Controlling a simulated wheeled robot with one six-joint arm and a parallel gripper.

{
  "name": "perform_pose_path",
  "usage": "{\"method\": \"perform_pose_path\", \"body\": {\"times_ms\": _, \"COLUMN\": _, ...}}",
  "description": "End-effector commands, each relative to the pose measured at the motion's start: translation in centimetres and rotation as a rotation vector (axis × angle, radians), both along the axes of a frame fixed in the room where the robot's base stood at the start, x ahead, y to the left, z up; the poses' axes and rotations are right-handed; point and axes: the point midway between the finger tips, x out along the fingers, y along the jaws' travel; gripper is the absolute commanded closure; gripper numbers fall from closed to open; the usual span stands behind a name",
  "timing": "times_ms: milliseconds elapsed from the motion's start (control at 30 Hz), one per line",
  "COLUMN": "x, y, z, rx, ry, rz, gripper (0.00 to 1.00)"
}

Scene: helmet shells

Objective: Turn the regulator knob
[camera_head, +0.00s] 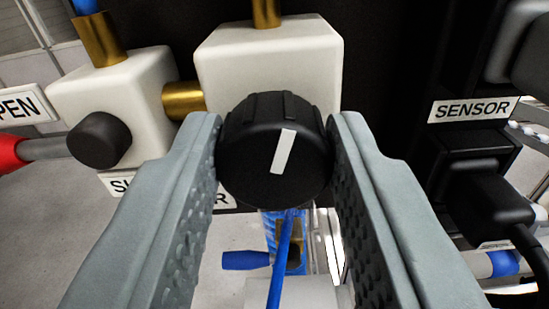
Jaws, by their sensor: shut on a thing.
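The regulator knob (257,165) is a round black knob with ridged edges and a white pointer mark. It sits on the front of a white block (290,62) in the middle of the view. The pointer mark tilts slightly to the right at its top. My gripper (273,160) is shut on the knob, with one grey finger against its left side and the other against its right side. The fingers partly hide the label under the block.
A second white block (105,95) with a smaller black knob (99,140) and a red-ended lever (12,153) stands at left, joined by a brass fitting (183,100). A SENSOR label (473,109) and black plug (487,203) are at right. Blue tubing (281,262) hangs below.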

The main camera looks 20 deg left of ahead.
Motion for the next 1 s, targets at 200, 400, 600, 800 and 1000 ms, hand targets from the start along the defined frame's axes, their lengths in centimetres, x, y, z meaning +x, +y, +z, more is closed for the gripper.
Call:
{"method": "perform_pose_path", "body": {"times_ms": 200, "x": 0.01, "y": -0.05, "z": -0.02, "rx": 0.117, "ry": 0.024, "rz": 0.0, "gripper": 0.91}}
{"method": "perform_pose_path", "body": {"times_ms": 400, "x": 0.02, "y": -0.05, "z": -0.04, "rx": 0.178, "ry": 0.036, "rz": 0.0, "gripper": 0.91}}
{"method": "perform_pose_path", "body": {"times_ms": 600, "x": 0.02, "y": -0.06, "z": -0.05, "rx": 0.198, "ry": 0.04, "rz": 0.0, "gripper": 0.91}}
{"method": "perform_pose_path", "body": {"times_ms": 800, "x": 0.02, "y": -0.06, "z": -0.05, "rx": 0.199, "ry": 0.04, "rz": 0.0, "gripper": 0.91}}
{"method": "perform_pose_path", "body": {"times_ms": 1000, "x": 0.02, "y": -0.06, "z": -0.05, "rx": 0.198, "ry": 0.04, "rz": 0.0, "gripper": 0.48}}
